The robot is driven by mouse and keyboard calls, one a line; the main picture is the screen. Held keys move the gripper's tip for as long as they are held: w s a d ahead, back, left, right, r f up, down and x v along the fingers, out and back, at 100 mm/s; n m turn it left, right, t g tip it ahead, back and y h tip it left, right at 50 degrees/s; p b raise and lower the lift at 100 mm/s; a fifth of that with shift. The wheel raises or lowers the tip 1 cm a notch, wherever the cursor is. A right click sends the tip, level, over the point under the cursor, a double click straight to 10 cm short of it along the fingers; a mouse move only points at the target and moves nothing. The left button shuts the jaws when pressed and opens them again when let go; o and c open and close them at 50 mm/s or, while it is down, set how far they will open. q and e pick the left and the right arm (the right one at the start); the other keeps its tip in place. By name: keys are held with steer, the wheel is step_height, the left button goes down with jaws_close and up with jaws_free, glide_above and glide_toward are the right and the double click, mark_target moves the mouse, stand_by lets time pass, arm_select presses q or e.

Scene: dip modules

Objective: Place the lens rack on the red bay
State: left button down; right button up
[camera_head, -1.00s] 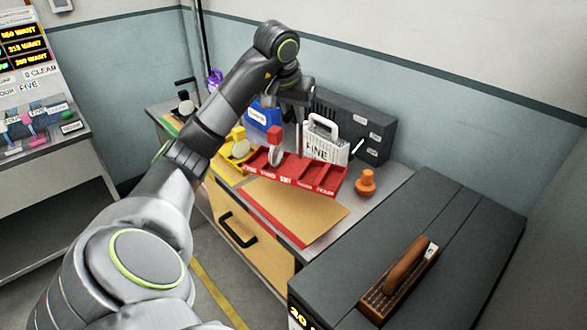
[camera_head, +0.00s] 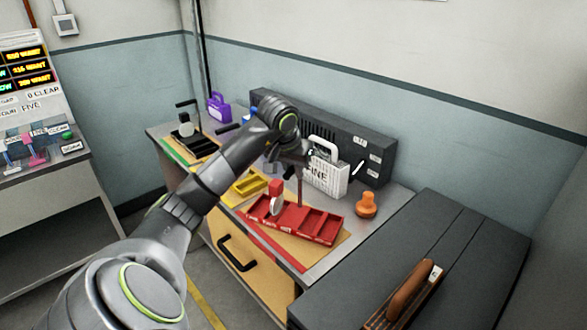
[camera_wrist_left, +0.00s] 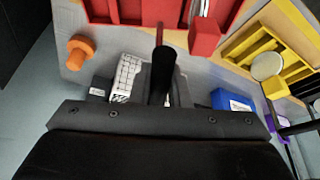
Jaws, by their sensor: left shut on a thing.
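The lens rack (camera_head: 318,226) is a red tray with several compartments and labels along its front edge. A red block (camera_head: 275,187) with a pale round disc below it stands at its left part. The rack is over the red bay (camera_head: 277,251), a tan mat with a red front stripe, which it largely covers. I cannot tell if the rack touches the mat. My left gripper (camera_head: 299,181) is above the rack, shut on its thin red upright post; the post and rack also show in the left wrist view (camera_wrist_left: 130,12). My right gripper is not in view.
A white caddy marked FINE (camera_head: 325,178) stands behind the rack, before a dark panel. An orange knob (camera_head: 366,206) is to the right, a yellow tray (camera_head: 247,184) to the left. A dark cabinet with a wooden-handled block (camera_head: 409,290) is at the front right.

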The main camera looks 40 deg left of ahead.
arm_select(q)
steer(key=c, duration=1.4)
jaws_free()
steer(key=b+v, duration=0.1)
steer(key=v, duration=0.4)
steer(key=shift+r, duration=0.3)
steer(key=p+v, duration=0.2)
steer(key=v, duration=0.3)
steer(key=shift+r, duration=0.15)
steer(key=shift+s+d+r+p, duration=0.15)
steer(key=shift+s+r+p, duration=0.25)
steer(key=shift+r, duration=0.15)
